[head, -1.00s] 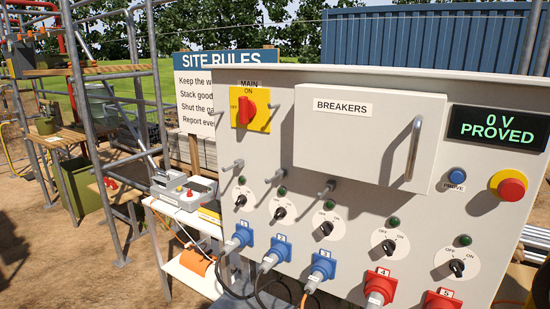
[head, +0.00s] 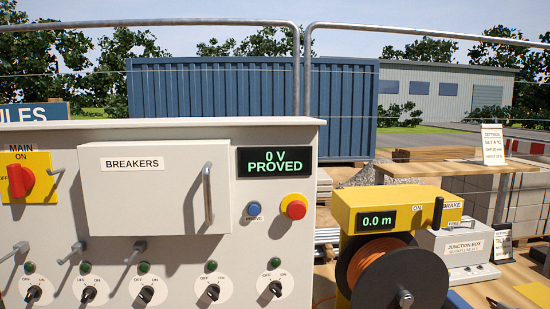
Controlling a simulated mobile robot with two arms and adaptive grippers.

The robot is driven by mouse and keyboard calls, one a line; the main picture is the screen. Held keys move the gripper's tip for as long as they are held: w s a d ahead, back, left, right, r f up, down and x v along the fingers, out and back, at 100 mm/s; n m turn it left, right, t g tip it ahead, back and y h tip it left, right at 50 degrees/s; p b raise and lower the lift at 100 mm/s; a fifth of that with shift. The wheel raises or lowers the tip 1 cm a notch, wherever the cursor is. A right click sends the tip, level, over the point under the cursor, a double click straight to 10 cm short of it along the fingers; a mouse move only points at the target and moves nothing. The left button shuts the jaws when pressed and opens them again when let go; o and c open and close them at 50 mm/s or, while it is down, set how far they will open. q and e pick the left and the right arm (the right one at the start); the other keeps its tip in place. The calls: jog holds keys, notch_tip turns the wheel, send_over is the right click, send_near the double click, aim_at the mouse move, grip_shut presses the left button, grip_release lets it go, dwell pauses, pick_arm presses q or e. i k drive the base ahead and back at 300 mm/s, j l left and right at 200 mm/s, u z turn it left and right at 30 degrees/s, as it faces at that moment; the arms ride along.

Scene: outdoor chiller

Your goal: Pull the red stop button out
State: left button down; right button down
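The red stop button (head: 296,209) is a round red mushroom head on a yellow collar. It is at the right side of the grey electrical panel (head: 262,143), below the display (head: 274,162) that reads "0 V PROVED". From this front angle I cannot tell whether the button is in or out. A small blue PROVE button (head: 254,209) is just left of it. Neither of my grippers shows in the head view.
The panel also carries a breakers box (head: 150,195) with a handle, a red main switch (head: 20,180) and a row of rotary switches (head: 212,292). A yellow cable reel (head: 395,215) stands close on the right, with a junction box (head: 462,246) beyond it.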

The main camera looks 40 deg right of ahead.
aim_at(297, 210)
jog(key=z, duration=1.3)
